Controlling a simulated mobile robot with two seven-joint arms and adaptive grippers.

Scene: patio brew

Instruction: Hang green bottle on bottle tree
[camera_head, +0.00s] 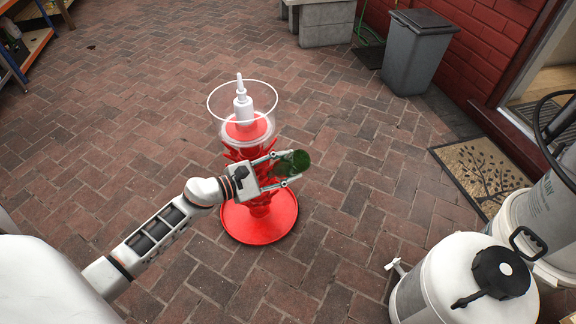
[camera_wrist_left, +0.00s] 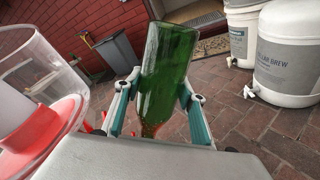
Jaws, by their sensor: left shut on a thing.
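The green bottle (camera_wrist_left: 166,75) is between the fingers of my left gripper (camera_head: 287,168), which is shut on it. In the left wrist view its wide base end points up and its lower end is hidden behind my gripper (camera_wrist_left: 158,112). The red bottle tree (camera_head: 272,217) stands on the brick floor, with a round base and several short branches. A clear bowl with a white pump bottle (camera_head: 243,107) sits on its top. My left gripper is in front of the tree's branches in the head view. Whether the bottle touches a branch cannot be told. My right gripper is not in view.
White brew vessels (camera_head: 463,282) stand at the lower right. A grey bin (camera_head: 417,55) is by the red wall, and a doormat (camera_head: 481,174) lies at the doorway. Brick floor left of the tree is clear.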

